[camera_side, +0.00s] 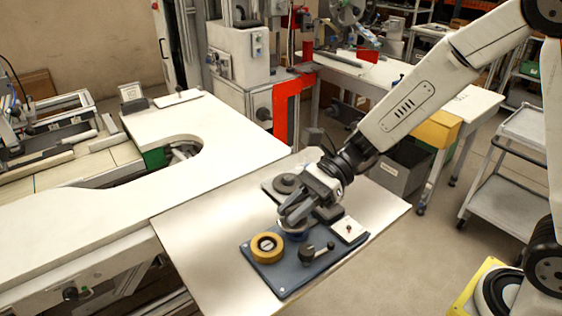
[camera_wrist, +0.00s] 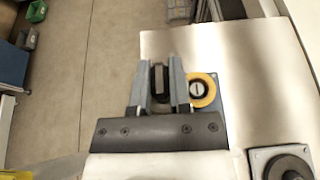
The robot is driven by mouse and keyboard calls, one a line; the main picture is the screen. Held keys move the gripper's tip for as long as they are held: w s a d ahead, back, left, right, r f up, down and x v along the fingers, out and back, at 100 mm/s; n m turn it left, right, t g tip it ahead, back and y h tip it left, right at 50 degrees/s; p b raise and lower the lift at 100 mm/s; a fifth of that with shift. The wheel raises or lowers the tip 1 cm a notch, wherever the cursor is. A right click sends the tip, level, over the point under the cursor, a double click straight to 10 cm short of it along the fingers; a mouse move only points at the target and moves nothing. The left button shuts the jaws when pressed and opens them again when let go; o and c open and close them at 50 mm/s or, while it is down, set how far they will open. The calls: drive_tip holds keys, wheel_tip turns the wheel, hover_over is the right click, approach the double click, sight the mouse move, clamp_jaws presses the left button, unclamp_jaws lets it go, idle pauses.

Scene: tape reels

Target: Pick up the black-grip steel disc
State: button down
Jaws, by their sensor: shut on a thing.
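My gripper (camera_side: 291,219) is low over the dark blue plate (camera_side: 283,283), its fingers pointing down and left. In the wrist view my gripper (camera_wrist: 160,82) is shut on a narrow black grip (camera_wrist: 159,78) between its two grey fingers. This appears to be the grip of the steel disc; the disc itself is mostly hidden by the fingers. I cannot tell whether it is clear of what lies below.
A yellow tape reel (camera_side: 267,247) lies on the plate beside my gripper. A black knobbed part (camera_side: 309,253) and a white square block (camera_side: 348,230) are also there. A dark round reel (camera_side: 286,184) lies behind. The pale table is bare at left.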

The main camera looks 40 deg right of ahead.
drive_tip(key=s+d+r, duration=0.3)
drive_tip(key=s, duration=0.4)
drive_tip(key=shift+s+d+r, duration=0.15)
drive_tip(key=shift+s+r, duration=0.1)
drive_tip(key=shift+s, duration=0.1)
drive_tip(key=shift+w, duration=0.15)
idle(0.4)
drive_tip(key=w+a+f, duration=0.3)
drive_tip(key=w, duration=0.9)
drive_tip(key=shift+a, duration=0.2)
drive_tip(key=shift+w, duration=0.1)
